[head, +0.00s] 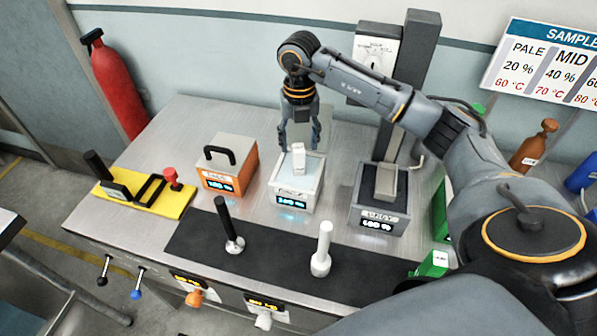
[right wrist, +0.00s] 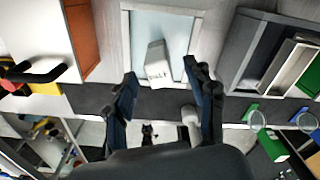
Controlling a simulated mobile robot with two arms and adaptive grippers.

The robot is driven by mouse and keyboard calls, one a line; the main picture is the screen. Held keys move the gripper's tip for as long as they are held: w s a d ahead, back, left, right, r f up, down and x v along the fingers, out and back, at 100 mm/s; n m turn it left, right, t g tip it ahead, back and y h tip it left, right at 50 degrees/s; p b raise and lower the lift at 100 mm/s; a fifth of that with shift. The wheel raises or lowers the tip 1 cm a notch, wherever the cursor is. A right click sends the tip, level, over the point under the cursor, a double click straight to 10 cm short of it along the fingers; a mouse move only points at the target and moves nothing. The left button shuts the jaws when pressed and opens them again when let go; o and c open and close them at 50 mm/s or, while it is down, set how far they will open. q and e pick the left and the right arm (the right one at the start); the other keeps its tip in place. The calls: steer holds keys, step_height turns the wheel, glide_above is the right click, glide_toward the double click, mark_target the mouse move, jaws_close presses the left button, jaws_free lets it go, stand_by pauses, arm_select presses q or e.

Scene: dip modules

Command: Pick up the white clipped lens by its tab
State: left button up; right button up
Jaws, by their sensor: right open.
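A white upright block-like tab (head: 298,159) stands on top of the white box (head: 294,195) at the middle of the bench. I take it for the tab of the white clipped lens; no separate lens shape can be made out. In the right wrist view the tab (right wrist: 157,64) stands over the box's pale top (right wrist: 181,32). My right gripper (head: 299,146) points down above it, open, with one finger on each side. In the right wrist view its fingertips (right wrist: 160,78) are spread, with visible gaps to the tab. My left gripper is not in view.
An orange-and-grey box (head: 230,165) with a black handle stands left, a grey box (head: 379,207) right. A black-handled tool (head: 226,224) and a white-handled tool (head: 322,249) stand upright on the dark mat (head: 270,262) in front. A yellow tray (head: 146,205) lies far left.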

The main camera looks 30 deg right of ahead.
mark_target(298, 147)
steer(key=f, duration=0.1)
steer(key=f+p, duration=0.1)
steer(key=f, duration=0.1)
steer(key=shift+s+a+f+p, duration=0.15)
steer(key=shift+a+f+p, duration=0.05)
steer(key=shift+f+p, duration=0.1)
steer(key=shift+f, duration=0.3)
steer(key=shift+c, duration=0.6)
jaws_close()
